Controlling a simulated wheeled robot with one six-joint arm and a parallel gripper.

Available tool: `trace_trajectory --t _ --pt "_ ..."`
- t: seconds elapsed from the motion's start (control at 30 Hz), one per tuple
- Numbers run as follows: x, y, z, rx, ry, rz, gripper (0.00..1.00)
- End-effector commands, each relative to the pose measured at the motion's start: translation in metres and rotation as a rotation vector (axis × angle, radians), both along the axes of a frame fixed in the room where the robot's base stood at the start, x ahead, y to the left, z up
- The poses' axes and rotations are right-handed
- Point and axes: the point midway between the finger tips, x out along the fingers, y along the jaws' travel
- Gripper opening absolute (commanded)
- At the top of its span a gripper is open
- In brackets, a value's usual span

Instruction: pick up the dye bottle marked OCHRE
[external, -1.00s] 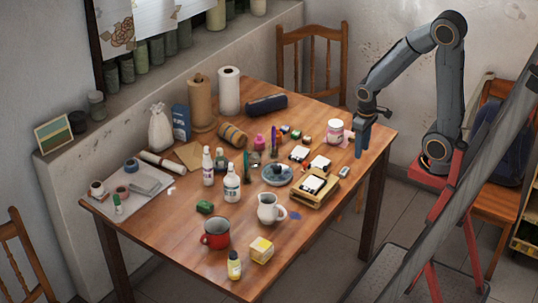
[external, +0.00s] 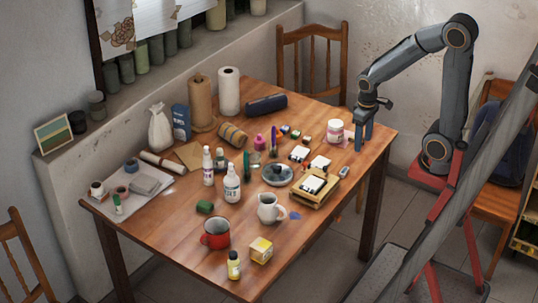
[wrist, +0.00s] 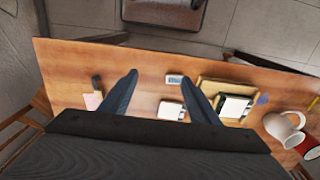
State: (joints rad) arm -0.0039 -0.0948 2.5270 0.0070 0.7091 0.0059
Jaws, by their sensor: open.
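Lettering on the bottles is too small to read, so I cannot tell which says OCHRE. A small bottle with yellow contents and a dark cap (external: 234,266) stands upright near the table's front corner. My gripper (external: 363,142) is open and empty over the table's right end, far from the yellow bottle. In the wrist view its two fingers (wrist: 158,77) are spread, with no bottle between them.
A white jug (external: 268,209), a red mug (external: 215,234) and a yellow-and-white box (external: 261,250) stand around the yellow bottle. The front right tabletop is mostly bare.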

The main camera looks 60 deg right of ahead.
Motion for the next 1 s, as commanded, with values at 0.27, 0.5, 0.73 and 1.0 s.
trace_trajectory --t 0.27,0.5,0.73,1.0 --pt "0.009 0.006 0.033 -0.002 -0.006 0.017 0.56" --pt "0.045 0.035 0.042 -0.009 -0.036 0.084 0.56" --pt "0.09 0.085 0.052 -0.014 -0.078 0.177 0.56" --pt "0.155 0.225 0.062 -0.001 -0.167 0.371 0.56"
